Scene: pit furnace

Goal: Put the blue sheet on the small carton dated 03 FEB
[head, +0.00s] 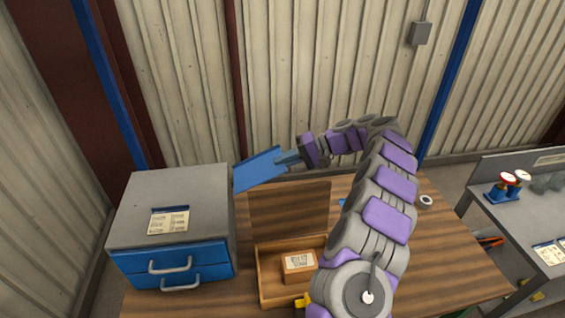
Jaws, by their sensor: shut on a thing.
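My gripper (289,158) is shut on the edge of a blue sheet (259,170). It holds the sheet tilted in the air above the back part of the wooden table, to the right of the grey cabinet. A small carton (299,265) with a white label sits inside an open wooden tray (269,283) on the table, nearer to me than the sheet. The print on its label is too small to read, so I cannot tell the date. My arm hides the right side of the tray.
A grey cabinet with blue drawers (173,223) stands at the left, with a paper (169,221) on top. The wooden table (445,255) has a roll of tape (425,201) at right. A grey bench (525,215) with red-and-blue items (507,184) stands farther right.

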